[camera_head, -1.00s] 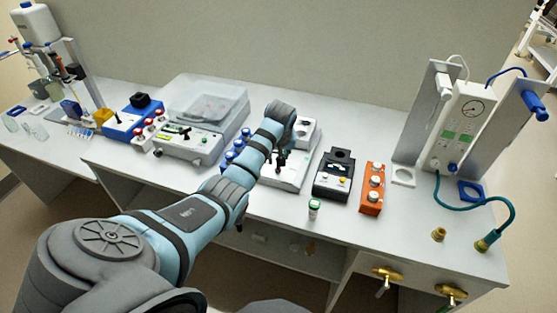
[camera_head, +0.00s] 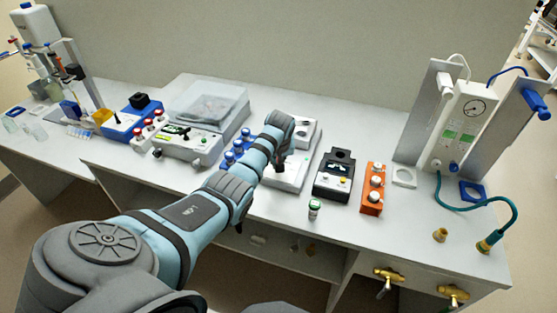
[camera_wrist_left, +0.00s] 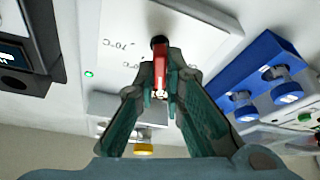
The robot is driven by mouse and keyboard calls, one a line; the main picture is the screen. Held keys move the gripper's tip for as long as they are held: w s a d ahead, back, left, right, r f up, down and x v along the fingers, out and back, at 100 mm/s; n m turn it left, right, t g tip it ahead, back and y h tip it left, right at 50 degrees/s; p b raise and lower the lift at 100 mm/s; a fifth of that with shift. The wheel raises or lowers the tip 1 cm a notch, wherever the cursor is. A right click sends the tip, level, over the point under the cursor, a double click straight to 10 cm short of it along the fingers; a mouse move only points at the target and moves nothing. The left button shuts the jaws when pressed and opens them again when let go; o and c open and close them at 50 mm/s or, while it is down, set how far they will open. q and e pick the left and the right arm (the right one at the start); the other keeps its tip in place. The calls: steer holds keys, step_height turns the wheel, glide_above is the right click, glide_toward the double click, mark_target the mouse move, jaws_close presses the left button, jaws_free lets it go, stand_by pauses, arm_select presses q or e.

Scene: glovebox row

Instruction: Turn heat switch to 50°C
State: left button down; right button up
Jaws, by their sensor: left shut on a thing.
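The heat switch (camera_wrist_left: 160,66) is a red lever on a black pivot, set on a white panel (camera_wrist_left: 185,38) in the left wrist view. Small upside-down °C labels are printed beside it, too small and turned to read surely. My left gripper (camera_wrist_left: 162,90) is shut on the red lever, with one finger on each side. In the head view the white heater device (camera_head: 292,178) stands mid-bench, and my left gripper (camera_head: 280,162) reaches down over it, its wrist hiding the switch. My right gripper is not in view.
A blue rack with several blue-capped vials (camera_wrist_left: 262,78) stands close beside the heater. A black device (camera_head: 334,178) and an orange box with knobs (camera_head: 373,190) are to its right. A small green-labelled vial (camera_head: 314,209) stands near the front edge.

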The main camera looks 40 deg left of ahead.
arm_select(q)
steer(key=shift+r+m+p, duration=0.1)
steer(key=shift+m+p, duration=0.4)
steer(key=shift+m, duration=0.2)
steer(key=shift+a+m+t+h, duration=0.15)
steer(key=shift+m+t+h, duration=0.2)
steer(key=shift+m, duration=0.35)
steer(key=m+h, duration=0.1)
steer(key=m, duration=0.2)
steer(key=shift+t, duration=0.25)
steer(key=shift+a+m+h, duration=0.1)
steer(key=shift+m+h, duration=0.55)
steer(key=shift+m, duration=0.65)
steer(key=c, duration=1.7)
jaws_free()
